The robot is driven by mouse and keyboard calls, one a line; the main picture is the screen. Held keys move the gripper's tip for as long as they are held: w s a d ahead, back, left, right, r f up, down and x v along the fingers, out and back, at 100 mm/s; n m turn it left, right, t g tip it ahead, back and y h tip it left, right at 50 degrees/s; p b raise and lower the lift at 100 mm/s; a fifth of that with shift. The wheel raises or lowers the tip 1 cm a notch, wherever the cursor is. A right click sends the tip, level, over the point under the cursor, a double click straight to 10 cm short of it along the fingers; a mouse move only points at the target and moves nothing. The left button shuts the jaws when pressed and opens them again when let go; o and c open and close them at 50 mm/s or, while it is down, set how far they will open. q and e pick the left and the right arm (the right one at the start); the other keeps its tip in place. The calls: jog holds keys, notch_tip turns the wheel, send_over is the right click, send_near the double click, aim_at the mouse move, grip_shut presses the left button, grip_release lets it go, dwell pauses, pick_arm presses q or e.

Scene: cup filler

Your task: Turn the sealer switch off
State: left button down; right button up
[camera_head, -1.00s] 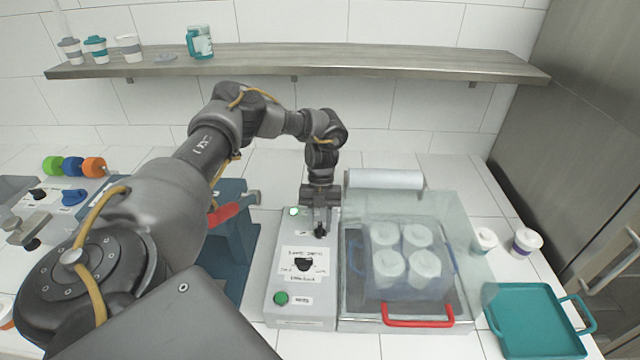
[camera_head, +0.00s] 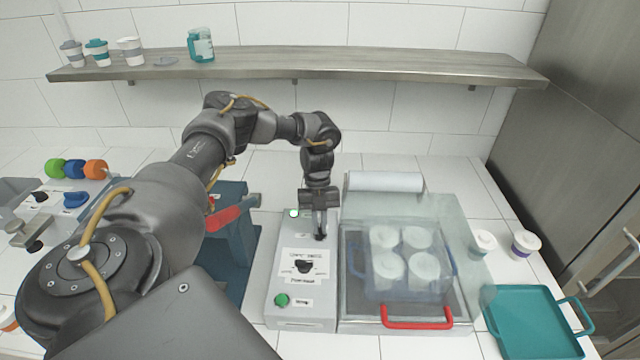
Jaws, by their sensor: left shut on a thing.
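The sealer's grey control box (camera_head: 290,320) stands at the middle of the counter, with a lit light at its back left, a black knob (camera_head: 304,267) on a white label, and a green button (camera_head: 282,299) at the front. A small black switch (camera_head: 320,237) sits at the back right of the box. My left gripper (camera_head: 319,231) points down over it and is shut on it. The gripper partly hides the switch, so its position cannot be told. My right gripper is not in view.
Right of the box is the sealer's clear lid over several white-lidded cups, with a red handle (camera_head: 417,322). A teal tray (camera_head: 535,325) and two cups lie further right. A blue machine with a red lever (camera_head: 223,218) stands left. A shelf (camera_head: 300,65) runs above.

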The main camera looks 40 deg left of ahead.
pick_arm(q)
jog(key=n+p, duration=0.1)
jog(key=n, duration=0.1)
jog(key=n+t+p, duration=0.1)
jog(key=n, duration=0.1)
jog(key=n+t+h+p, duration=0.1)
jog(key=n+p, duration=0.1)
jog(key=shift+s+a+r, duration=0.1)
jog(key=shift+s+r, duration=0.1)
jog(key=shift+s, duration=0.05)
jog(key=n+t+p, duration=0.1)
jog(key=n, duration=0.2)
jog(key=shift+f, duration=0.1)
jog(key=n+t, duration=0.1)
jog(key=n, duration=0.1)
jog(key=shift+n, duration=0.4)
jog(key=shift+s+n+t+y, duration=0.15)
jog(key=shift+n+t, duration=0.35)
jog(key=shift+n, duration=0.6)
jog(key=shift+w+n+t+y, duration=0.1)
jog(key=shift+n+t+y, duration=0.3)
jog(key=shift+n, duration=0.7)
jog(key=shift+s, duration=0.1)
jog(key=c, duration=1.5)
grip_release()
jog(key=shift+f, duration=0.1)
jog(key=v, duration=1)
jog(key=shift+s+a+r, duration=0.1)
jog(key=shift+s+r, duration=0.05)
jog(key=shift+r, duration=0.2)
